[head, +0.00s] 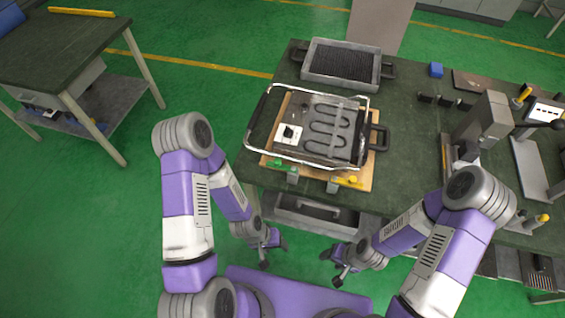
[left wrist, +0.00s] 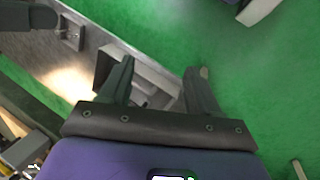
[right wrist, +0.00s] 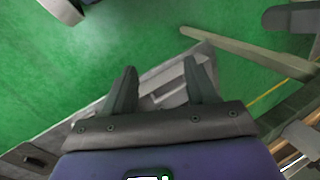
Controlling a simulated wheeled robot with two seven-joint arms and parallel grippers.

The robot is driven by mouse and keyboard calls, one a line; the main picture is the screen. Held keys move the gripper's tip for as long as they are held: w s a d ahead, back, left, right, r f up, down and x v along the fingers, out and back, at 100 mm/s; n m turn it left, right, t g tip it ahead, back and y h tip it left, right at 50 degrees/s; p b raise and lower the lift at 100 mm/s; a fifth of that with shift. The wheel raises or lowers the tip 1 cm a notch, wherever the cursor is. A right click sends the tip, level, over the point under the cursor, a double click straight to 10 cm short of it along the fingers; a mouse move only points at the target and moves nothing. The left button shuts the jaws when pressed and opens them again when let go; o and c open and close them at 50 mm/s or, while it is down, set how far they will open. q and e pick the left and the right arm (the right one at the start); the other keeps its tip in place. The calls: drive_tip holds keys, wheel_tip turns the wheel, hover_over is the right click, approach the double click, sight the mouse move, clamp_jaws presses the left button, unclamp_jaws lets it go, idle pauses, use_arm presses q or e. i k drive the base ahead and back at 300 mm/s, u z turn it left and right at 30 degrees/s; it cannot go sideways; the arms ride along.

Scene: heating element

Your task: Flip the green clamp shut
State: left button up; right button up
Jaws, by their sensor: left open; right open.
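The green clamp (head: 281,165) is at the front left edge of the wooden board (head: 258,145), on the near side of the workbench. Its lever position is too small to tell. A yellow clamp (head: 348,182) sits to its right on the same front edge. The heating element (head: 328,127) lies on the board with a metal wire frame around it. My left gripper (head: 273,252) is open and empty, low in front of the bench and below the green clamp. My right gripper (head: 338,265) is open and empty, to the right of it. Neither wrist view shows the clamp.
A grill tray (head: 342,63) stands behind the board. A drawer with a handle (head: 308,207) is below the bench's front edge, close to my grippers.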

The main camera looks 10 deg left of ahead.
sight(277, 164)
drive_tip(key=k, duration=1.35)
drive_tip(key=z, duration=0.55)
drive_tip(key=i, duration=1.6)
drive_tip(key=u, duration=0.65)
